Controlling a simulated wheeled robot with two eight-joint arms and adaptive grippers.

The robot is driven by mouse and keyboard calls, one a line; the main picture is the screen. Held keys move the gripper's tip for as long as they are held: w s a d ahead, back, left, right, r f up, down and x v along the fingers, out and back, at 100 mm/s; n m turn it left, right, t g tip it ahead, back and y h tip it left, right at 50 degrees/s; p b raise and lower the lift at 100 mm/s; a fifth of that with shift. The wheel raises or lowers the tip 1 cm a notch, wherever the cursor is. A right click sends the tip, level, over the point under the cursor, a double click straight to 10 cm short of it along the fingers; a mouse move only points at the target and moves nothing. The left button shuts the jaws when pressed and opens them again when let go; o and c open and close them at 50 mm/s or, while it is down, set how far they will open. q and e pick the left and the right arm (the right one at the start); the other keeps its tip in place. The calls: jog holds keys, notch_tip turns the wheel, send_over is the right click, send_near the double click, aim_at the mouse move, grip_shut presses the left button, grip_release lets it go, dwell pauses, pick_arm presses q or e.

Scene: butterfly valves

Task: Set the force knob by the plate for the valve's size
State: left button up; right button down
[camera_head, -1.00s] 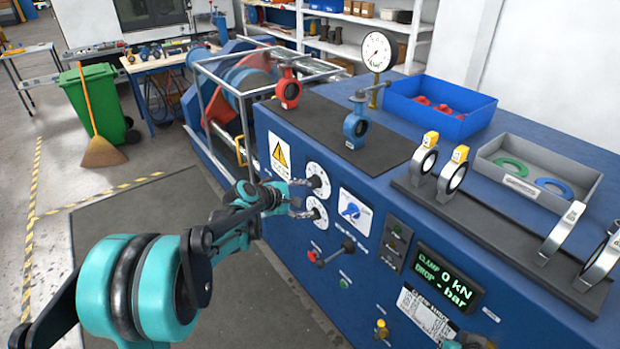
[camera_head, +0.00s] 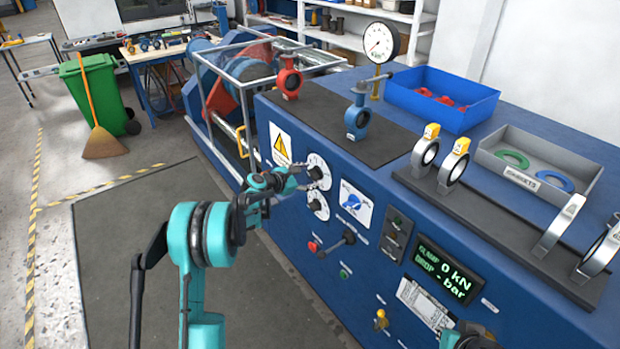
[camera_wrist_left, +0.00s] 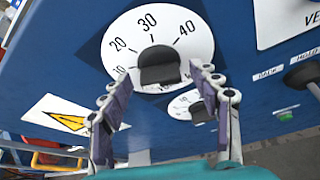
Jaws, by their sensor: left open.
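The upper white dial (camera_head: 324,163) has a dark knob (camera_wrist_left: 157,66) at its centre; the numbers 10 to 40 show in the left wrist view. My left gripper (camera_head: 300,180) is open in front of this dial. Its fingers (camera_wrist_left: 163,82) stand on either side below the knob, with nothing between them; contact is unclear. A second dial (camera_head: 317,205) lies below. A white plate with fine print (camera_head: 424,304) is on the bench front, too small to read. A blue valve (camera_head: 357,118) and a red valve (camera_head: 289,82) stand on the dark mat (camera_head: 325,118).
The display (camera_head: 447,272) reads 0 kN and - bar. A lever (camera_head: 345,240) sticks out below the blue pictogram label. A blue bin (camera_head: 430,105), a grey tray (camera_head: 535,180) and upright rings (camera_head: 452,168) are on the bench.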

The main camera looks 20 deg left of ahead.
pick_arm(q)
jog(key=shift+w+d+f, duration=0.1)
jog(key=shift+w, duration=0.05)
jog(key=c, duration=1.2)
jog(key=shift+o, duration=0.2)
jog(key=m+t+b, duration=0.1)
jog(key=m+t+y+b, duration=0.1)
jog(key=m, duration=0.1)
jog(key=shift+d+f+m, duration=0.2)
jog(key=shift+m, duration=0.1)
jog(key=shift+m+t+y+b, duration=0.4)
jog(key=shift+m+t+b, duration=0.4)
jog(key=shift+m, duration=0.6)
